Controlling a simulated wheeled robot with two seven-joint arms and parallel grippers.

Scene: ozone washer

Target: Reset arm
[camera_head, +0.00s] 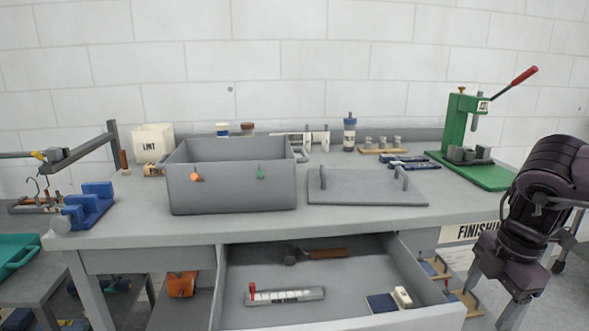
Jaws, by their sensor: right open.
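My right arm, dark purple-black, comes in at the right edge, in front of the bench's right end. It bends downward, and its gripper end (520,288) hangs low beside the bench, apart from the drawer. I see nothing held there, and the fingers are hard to make out. My left arm and gripper are not in view. A grey open-topped tub (232,190) with orange and green tags stands on the bench. A flat grey lid with two handles (366,192) lies to its right.
The bench drawer (350,257) is pulled out, holding a brush-like tool (315,254), a gauge strip (285,295) and a blue block. A green lever press (455,130) stands at the back right. A blue vise (90,205) sits at the left.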

